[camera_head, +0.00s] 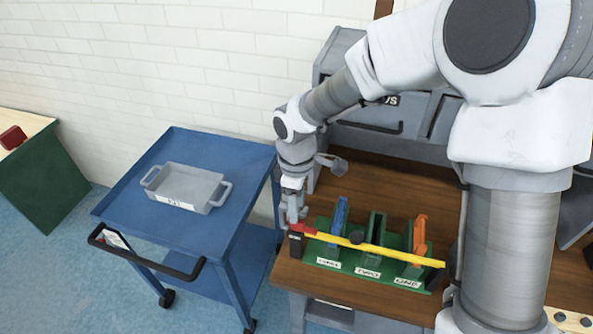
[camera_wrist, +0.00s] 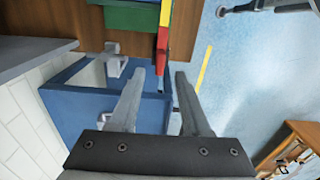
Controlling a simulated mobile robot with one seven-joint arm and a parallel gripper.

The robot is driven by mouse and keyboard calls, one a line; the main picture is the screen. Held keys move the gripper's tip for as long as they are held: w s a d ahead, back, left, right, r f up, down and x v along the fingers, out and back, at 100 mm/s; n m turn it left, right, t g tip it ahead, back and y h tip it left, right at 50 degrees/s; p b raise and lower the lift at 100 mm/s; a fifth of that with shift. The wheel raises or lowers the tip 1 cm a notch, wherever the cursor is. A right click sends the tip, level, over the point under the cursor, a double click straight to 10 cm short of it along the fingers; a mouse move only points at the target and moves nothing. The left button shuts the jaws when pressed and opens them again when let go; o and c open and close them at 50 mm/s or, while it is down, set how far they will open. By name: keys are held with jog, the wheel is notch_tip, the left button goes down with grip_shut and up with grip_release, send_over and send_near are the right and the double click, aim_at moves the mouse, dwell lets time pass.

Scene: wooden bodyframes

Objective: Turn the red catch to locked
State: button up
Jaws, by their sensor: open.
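A long yellow bar (camera_head: 375,247) lies across the front of a green slotted rack (camera_head: 327,252) on the brown worktop. Its left end is red (camera_head: 302,229), apparently the red catch, by a dark block (camera_head: 296,245). My gripper (camera_head: 293,218) is at this red end, pointing down. In the wrist view, my gripper (camera_wrist: 160,72) is open with nothing clamped. The red end (camera_wrist: 162,42) reaches down between the two fingertips, and I cannot tell whether either finger touches it. The yellow part (camera_wrist: 167,10) continues above it. I cannot read any locked mark.
The rack holds a blue piece (camera_head: 340,215) and an orange piece (camera_head: 419,235), with white labels in front. A blue cart (camera_head: 190,140) with a grey tray (camera_head: 187,186) stands left of the worktop (camera_head: 350,190). A grey cabinet (camera_head: 342,60) stands behind. Blue floor is open at lower left.

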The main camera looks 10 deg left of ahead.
notch_tip(320, 180, up, 13)
jog(key=shift+f, duration=0.1)
dwell(0.5)
jog(key=s+d+r+m+t, duration=0.1)
jog(key=s+d+r+m, duration=0.2)
jog(key=d, duration=0.4)
jog(key=s+d+r+m+t, duration=0.1)
jog(key=d+r+m+t, duration=0.1)
jog(key=d+r+m, duration=0.3)
jog(key=s+d+m+t, duration=0.2)
jog(key=s+d+m, duration=0.7)
jog(key=d, duration=0.3)
jog(key=shift+s+r+t, duration=0.3)
jog(key=shift+s, duration=0.1)
